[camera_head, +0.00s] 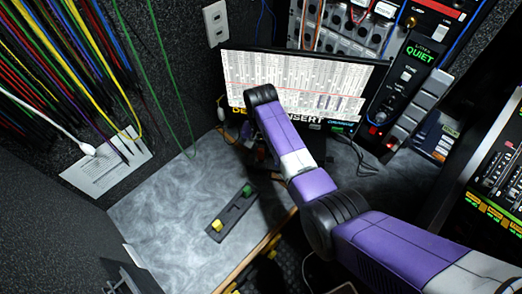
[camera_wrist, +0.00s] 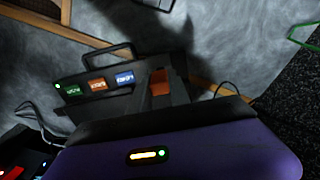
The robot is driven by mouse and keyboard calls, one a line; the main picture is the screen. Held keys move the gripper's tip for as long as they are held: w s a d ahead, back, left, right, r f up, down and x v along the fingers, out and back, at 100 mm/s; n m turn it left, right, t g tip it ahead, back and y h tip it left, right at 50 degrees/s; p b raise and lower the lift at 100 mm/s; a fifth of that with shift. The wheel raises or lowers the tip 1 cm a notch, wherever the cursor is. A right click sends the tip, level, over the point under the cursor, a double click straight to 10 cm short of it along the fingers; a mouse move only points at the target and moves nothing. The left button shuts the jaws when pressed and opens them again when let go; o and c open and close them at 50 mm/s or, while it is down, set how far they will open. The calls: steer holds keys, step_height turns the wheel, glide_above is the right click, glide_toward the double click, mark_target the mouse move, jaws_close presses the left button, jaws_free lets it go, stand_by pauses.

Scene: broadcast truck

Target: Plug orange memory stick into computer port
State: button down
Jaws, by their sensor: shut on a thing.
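My gripper (camera_wrist: 165,96) shows in the wrist view with its dark fingers shut on the orange memory stick (camera_wrist: 161,83), of which only a small orange patch shows between them. Just left of the fingers is a dark port box (camera_wrist: 128,73) with green, orange and blue labels in a row and a small green light at its left end. The fingers hide part of the box, so I cannot tell whether the stick touches a port. In the head view my purple arm covers the gripper and the stick, below the monitor (camera_head: 310,85).
A black holder (camera_head: 237,207) with a yellow and a green stick lies on the grey marbled desk (camera_head: 165,215), whose left part is mostly clear. A lit "QUIET" panel (camera_head: 415,60) and controls stand right of the monitor. Coloured cables hang at the left wall.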

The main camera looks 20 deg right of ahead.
mark_target(261, 150)
steer(key=shift+f+b, duration=0.65)
steer(key=shift+f, duration=0.35)
steer(key=c, duration=1.1)
jaws_free()
steer(key=shift+c, duration=0.2)
step_height(261, 150, up, 8)
steer(key=shift+f, duration=0.1)
